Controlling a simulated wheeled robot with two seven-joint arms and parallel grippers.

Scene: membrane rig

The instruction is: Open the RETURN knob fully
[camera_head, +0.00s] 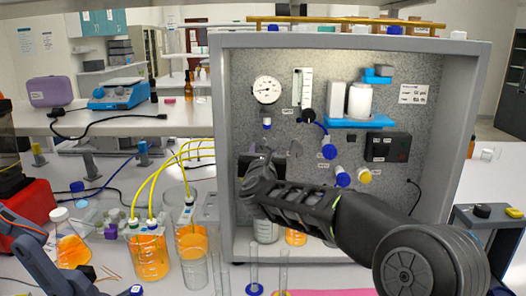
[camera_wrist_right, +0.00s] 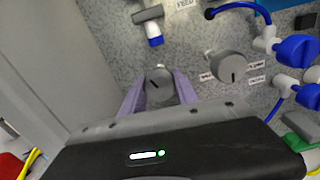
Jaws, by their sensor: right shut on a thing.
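A grey round knob with a dark pointer line (camera_wrist_right: 157,86) sits on the speckled panel in the right wrist view. The two pale purple fingers of my right gripper (camera_wrist_right: 159,92) are on either side of it, shut on it. The pointer line is slanted. I cannot read a RETURN label; any label by this knob is hidden. In the head view my right gripper (camera_head: 263,163) reaches the lower left of the panel and covers the knob. A second grey knob (camera_wrist_right: 230,69) is to its right, with small labels beside it. My left gripper is not in view.
A grey frame (camera_head: 225,130) borders the panel (camera_head: 400,195). A gauge (camera_head: 267,90), blue valves (camera_head: 328,150) and a black box (camera_head: 388,147) are on the panel. Orange-filled vessels with yellow tubes (camera_head: 150,258) stand left of the frame.

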